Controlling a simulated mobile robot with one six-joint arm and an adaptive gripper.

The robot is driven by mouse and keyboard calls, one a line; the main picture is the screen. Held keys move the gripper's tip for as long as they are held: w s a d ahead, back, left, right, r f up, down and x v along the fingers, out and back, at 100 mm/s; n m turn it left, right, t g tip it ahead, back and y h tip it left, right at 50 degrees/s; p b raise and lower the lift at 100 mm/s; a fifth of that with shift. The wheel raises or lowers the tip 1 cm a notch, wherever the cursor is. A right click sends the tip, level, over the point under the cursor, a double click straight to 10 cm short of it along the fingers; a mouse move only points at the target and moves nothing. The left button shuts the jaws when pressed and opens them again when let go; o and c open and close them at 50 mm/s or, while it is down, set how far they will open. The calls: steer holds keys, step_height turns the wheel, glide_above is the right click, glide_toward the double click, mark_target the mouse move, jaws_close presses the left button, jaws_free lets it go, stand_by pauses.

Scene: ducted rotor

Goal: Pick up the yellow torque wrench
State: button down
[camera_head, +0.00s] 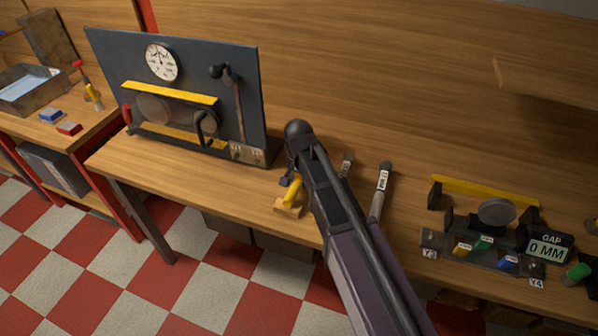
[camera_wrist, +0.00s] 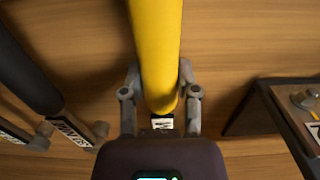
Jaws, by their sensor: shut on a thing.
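The yellow torque wrench (camera_wrist: 157,45) runs from the top of the wrist view down between my fingers. A small label with dark print shows near its lower end. My gripper (camera_wrist: 160,92) is shut on it, with one grey finger on each side. In the head view the yellow wrench (camera_head: 293,190) shows in part at the bench's front area, below my gripper (camera_head: 290,180). My arm hides much of it there. I cannot tell whether it touches the bench.
Two labelled dark-handled tools (camera_head: 383,178) (camera_head: 346,165) lie right of my arm. A dark upright panel (camera_head: 180,65) with a dial stands left. A fixture with a gap display (camera_head: 548,247) sits right. Bare bench (camera_head: 140,165) lies before the panel.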

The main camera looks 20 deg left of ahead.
steer(key=shift+r, duration=0.15)
stand_by(0.3)
step_height(320, 180, up, 10)
steer(key=p, duration=1)
steer(key=shift+f, duration=0.2)
stand_by(1.0)
